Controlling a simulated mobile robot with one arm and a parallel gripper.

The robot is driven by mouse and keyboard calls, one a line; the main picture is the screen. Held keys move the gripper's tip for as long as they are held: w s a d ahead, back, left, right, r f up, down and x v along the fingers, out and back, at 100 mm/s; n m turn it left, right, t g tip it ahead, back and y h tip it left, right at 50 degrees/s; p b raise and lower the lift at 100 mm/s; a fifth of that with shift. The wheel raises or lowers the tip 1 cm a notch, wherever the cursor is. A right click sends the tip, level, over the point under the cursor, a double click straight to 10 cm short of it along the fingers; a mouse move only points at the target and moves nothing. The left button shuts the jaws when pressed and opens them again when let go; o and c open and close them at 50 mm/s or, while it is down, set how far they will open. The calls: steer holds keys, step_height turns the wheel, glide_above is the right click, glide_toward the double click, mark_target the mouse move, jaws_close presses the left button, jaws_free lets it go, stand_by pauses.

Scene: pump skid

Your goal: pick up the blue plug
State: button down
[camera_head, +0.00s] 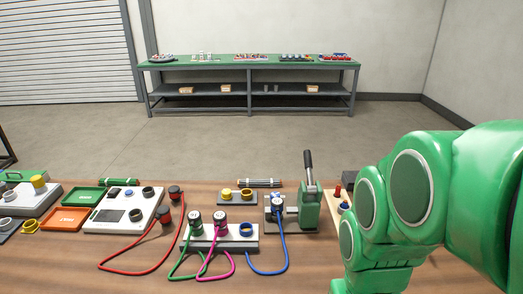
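The blue plug (277,204) is a grey-capped plug with a blue band. It stands upright at a small grey block beside the green lever unit; whether it is seated there cannot be told. A blue cable (286,250) runs from it, loops over the bench and goes back to the front of the grey socket block (221,243). A blue ring socket (246,230) on that block looks empty. My green arm fills the right side, and my gripper is out of view.
A green plug (195,219) and a magenta plug (220,218) stand on the socket block, with looping cables in front. The green lever unit (309,208) rises right of the blue plug. A white panel (124,212) and an orange tray (63,218) are left.

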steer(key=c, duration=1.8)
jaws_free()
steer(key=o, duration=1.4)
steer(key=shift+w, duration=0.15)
